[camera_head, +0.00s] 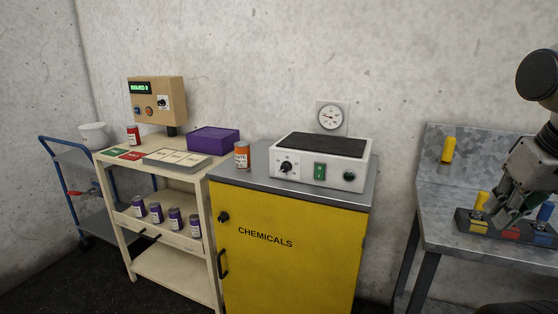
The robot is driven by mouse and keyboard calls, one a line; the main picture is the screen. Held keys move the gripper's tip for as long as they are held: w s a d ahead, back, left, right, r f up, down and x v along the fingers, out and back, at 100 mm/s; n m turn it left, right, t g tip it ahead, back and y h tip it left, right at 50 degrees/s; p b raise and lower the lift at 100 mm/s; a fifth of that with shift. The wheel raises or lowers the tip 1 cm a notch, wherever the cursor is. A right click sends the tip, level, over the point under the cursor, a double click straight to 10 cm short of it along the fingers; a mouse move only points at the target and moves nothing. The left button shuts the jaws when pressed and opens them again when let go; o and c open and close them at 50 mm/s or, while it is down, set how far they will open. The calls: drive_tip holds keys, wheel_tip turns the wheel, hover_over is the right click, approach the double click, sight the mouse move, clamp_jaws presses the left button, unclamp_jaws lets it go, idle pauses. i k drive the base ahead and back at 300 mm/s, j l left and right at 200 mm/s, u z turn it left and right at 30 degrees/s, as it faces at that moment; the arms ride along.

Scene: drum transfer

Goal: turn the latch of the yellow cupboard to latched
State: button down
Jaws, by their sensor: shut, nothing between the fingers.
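The yellow cupboard (290,262), marked CHEMICALS, stands in the middle with its door closed. Its latch, a small black knob (224,217), sits at the door's upper left; its exact turn is too small to tell. A black pull handle (222,263) is below it. My gripper (512,214) is at the far right, over the metal bench and far from the cupboard. It is shut with nothing held, its fingertips partly lost against the dark holder there.
A grey bench (450,232) carries a holder (478,226) with yellow, red and blue pieces. A hotplate-like device (320,163) and an orange-red can (242,155) stand on the cupboard top. A cream shelf cart (165,263) is left of the cupboard, and a blue trolley (62,143) beyond.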

sight(224, 216)
drive_tip(key=i+u, duration=0.55)
drive_tip(key=i, duration=0.3)
